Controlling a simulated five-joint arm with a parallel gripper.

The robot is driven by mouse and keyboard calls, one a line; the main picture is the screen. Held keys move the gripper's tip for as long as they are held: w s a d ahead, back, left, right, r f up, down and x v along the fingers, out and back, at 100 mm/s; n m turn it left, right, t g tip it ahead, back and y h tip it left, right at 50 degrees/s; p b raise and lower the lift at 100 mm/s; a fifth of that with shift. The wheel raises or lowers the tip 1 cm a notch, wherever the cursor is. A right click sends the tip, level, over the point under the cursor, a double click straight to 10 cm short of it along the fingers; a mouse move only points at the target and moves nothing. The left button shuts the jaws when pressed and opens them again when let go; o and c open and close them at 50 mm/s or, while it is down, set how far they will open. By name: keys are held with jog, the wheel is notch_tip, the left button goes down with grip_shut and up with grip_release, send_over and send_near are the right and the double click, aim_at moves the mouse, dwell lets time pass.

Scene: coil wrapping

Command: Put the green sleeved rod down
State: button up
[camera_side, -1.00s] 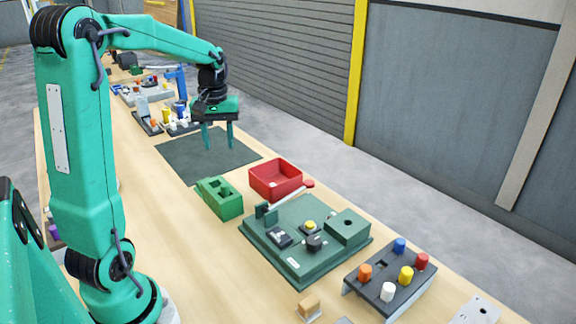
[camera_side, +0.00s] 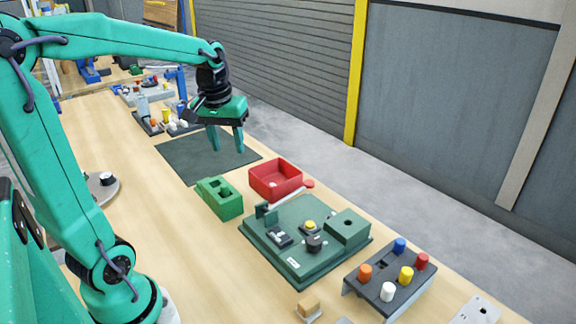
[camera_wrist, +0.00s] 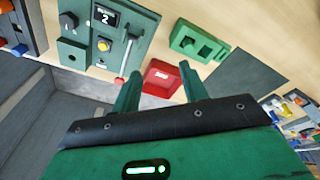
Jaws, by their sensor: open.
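My gripper (camera_side: 226,150) is open and empty, fingers pointing down, above the bench near the dark mat. In the wrist view its two fingers (camera_wrist: 160,72) stand apart, with the red bin (camera_wrist: 160,78) showing behind and between them. In the side view the red bin (camera_side: 276,178) is to the right of and below my gripper, and a small pale item lies inside it. I cannot make out a green sleeved rod in either view. The green block with recesses (camera_side: 219,198) is below my gripper; it also shows in the wrist view (camera_wrist: 197,42).
A green fixture (camera_side: 290,262) with a red-knobbed lever stands in front of the bin. A dark rack (camera_side: 378,284) holds several coloured pegs. The dark mat (camera_side: 190,160) looks bare. More parts crowd the bench's far end.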

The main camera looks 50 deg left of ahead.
jog(key=s+d+m+t, duration=0.4)
jog(key=s+d+m, duration=0.3)
jog(key=d, duration=0.5)
jog(key=shift+s+d+m+h, duration=0.3)
jog(key=shift+s+d, duration=0.1)
jog(key=shift+s, duration=0.65)
